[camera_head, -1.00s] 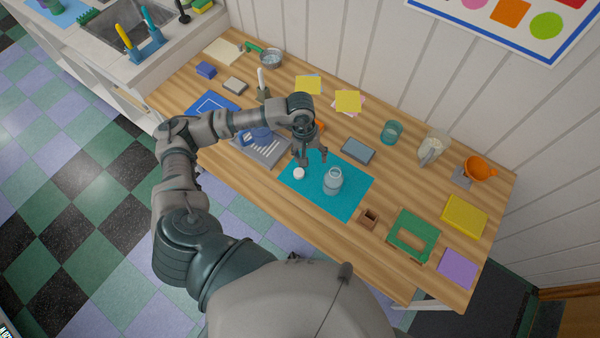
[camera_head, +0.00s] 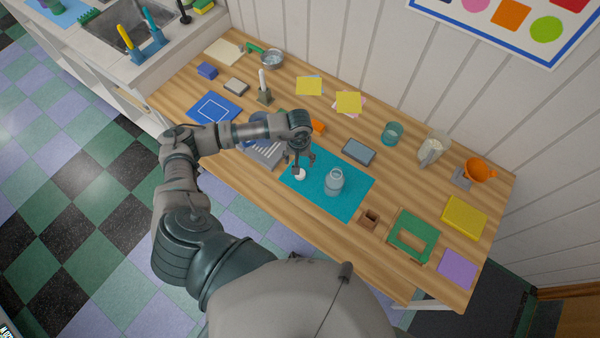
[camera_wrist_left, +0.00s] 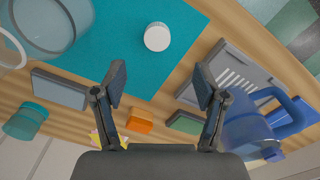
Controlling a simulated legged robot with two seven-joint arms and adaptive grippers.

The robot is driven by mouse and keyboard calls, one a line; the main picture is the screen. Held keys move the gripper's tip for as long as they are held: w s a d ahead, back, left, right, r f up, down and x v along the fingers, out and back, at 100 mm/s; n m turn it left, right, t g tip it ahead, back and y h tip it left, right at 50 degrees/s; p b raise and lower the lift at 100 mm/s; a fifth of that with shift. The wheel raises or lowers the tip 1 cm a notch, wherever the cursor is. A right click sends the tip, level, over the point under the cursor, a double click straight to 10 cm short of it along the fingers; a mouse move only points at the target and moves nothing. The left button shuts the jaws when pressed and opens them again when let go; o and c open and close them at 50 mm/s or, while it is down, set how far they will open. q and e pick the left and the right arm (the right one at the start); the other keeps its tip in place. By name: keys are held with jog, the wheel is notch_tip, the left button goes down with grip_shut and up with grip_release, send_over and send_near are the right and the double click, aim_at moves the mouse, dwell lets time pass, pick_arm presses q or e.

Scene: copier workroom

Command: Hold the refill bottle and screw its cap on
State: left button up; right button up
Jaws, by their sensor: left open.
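The refill bottle (camera_head: 334,182) is clear with an open neck and stands upright on a teal mat (camera_head: 350,204). It also shows in the left wrist view (camera_wrist_left: 52,22), cut off at the upper left. The white cap (camera_head: 299,175) lies on the mat left of the bottle. It shows whole in the left wrist view (camera_wrist_left: 157,37), ahead of and between the fingertips, apart from them. My left gripper (camera_head: 301,165) is open and empty above the cap; its two fingers also show in the left wrist view (camera_wrist_left: 160,85). My right gripper is not in view.
A grey slotted tray (camera_head: 262,154) and a blue jug (camera_wrist_left: 250,130) are left of the mat. A grey slab (camera_head: 358,151) lies behind it. A small wooden block (camera_head: 369,218) and a green frame (camera_head: 412,236) are to the right.

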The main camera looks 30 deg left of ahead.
pick_arm(q)
notch_tip(320, 180, down, 4)
jog(key=shift+a+r, duration=0.1)
jog(key=shift+a, duration=0.05)
jog(key=shift+d+f, duration=0.2)
jog(key=shift+d, duration=0.2)
jog(key=f, duration=0.2)
jog(key=f+p, duration=0.1)
jog(key=f, duration=0.2)
jog(key=shift+w+a+f, duration=0.1)
jog(key=shift+w+a, duration=0.05)
jog(key=shift+a, duration=0.05)
jog(key=shift+d, duration=0.15)
jog(key=c, duration=0.8)
